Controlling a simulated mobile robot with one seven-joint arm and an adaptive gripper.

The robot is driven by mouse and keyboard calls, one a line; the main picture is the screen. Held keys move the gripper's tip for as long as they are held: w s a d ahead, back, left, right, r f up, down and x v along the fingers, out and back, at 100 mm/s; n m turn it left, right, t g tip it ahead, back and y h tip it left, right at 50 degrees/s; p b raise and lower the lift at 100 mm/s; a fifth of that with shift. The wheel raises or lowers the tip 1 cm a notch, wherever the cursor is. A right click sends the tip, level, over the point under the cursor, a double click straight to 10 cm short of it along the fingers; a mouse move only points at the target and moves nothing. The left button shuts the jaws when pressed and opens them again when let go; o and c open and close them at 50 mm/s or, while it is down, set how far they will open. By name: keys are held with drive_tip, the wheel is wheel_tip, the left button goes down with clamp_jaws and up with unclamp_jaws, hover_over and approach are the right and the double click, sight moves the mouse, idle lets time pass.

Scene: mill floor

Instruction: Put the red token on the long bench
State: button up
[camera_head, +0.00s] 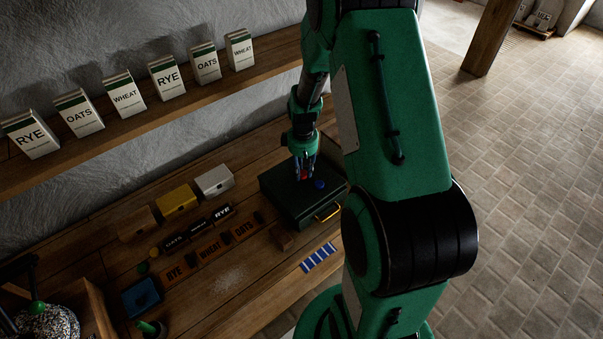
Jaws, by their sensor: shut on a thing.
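The red token (304,176) shows as a small red spot between the fingers of my gripper (303,172). My gripper points down and is shut on the token, just above or at the top of a dark green box (281,188). I cannot tell whether the token touches the box. A blue token (319,184) lies on the box top, just right of my gripper. The long bench (230,281) is the wooden surface under the box, running from lower left to the middle.
Small brown, yellow (177,199) and silver (214,181) boxes stand left of the green box. Labelled blocks, a blue-striped card (317,258) and a blue item (141,297) lie in front. A shelf (150,118) with grain packets runs above. Bare wood shows at front.

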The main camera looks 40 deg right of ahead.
drive_tip(key=shift+w+d+f, duration=0.1)
drive_tip(key=shift+w+d, duration=0.3)
drive_tip(key=shift+w, duration=0.45)
drive_tip(key=shift+f, duration=1.75)
drive_tip(key=shift+f, duration=0.15)
drive_tip(key=o, duration=0.9)
